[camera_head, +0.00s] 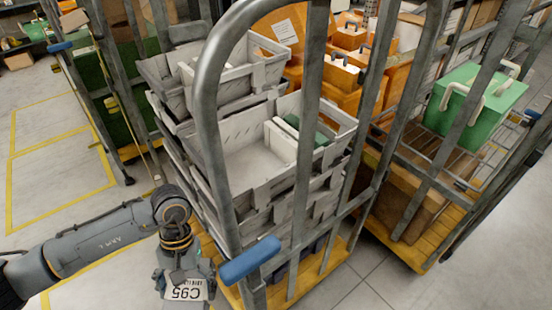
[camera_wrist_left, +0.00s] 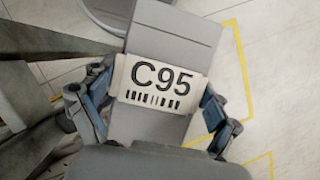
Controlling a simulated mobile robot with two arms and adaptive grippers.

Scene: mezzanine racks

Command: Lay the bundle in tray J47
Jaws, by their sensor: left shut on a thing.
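My left gripper (camera_head: 184,270) is low at the left front of the roll cage, outside its bars. It is shut on a flat grey piece with a white C95 label (camera_head: 187,291). In the left wrist view the grey piece (camera_wrist_left: 172,45) is long and narrow, with a finger on each side of its label (camera_wrist_left: 158,83). I cannot tell whether this piece is the bundle. Grey trays (camera_head: 252,160) are stacked in the cage; the front open one holds white and green items at its right. No J47 marking is readable. My right gripper is not in view.
The cage's grey metal bars (camera_head: 208,130) and a blue handle (camera_head: 250,259) stand close to my left gripper. Orange bins (camera_head: 352,95) and a green case (camera_head: 475,97) are behind and right. Floor with yellow lines (camera_head: 50,140) is open at left.

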